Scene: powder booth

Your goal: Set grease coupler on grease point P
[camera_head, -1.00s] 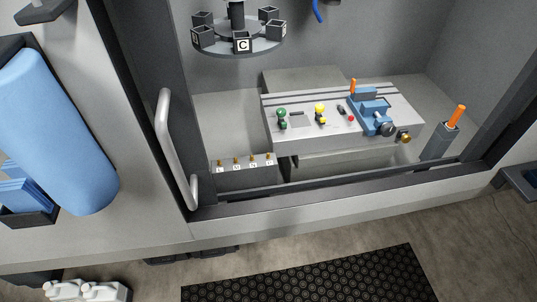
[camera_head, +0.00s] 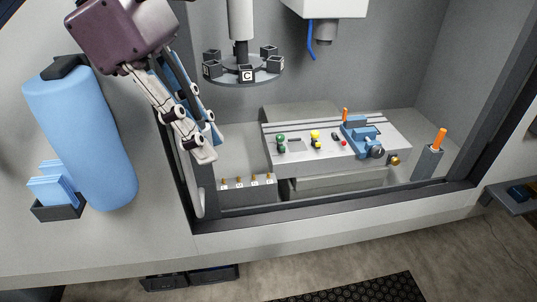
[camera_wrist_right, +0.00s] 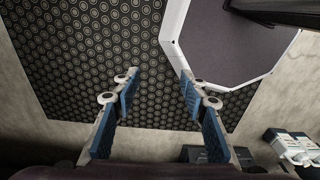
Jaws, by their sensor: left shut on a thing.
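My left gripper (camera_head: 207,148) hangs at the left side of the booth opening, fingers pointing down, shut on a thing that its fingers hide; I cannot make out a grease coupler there. My right gripper (camera_wrist_right: 158,84) is open and empty, above the floor in the right wrist view.
A grey door handle (camera_head: 199,203) shows partly behind the left gripper. A machine table (camera_head: 300,160) carries coloured knobs and a blue vise (camera_head: 362,136). A carousel (camera_head: 243,70) with lettered blocks hangs above. A dark mat (camera_wrist_right: 85,55) lies on the floor.

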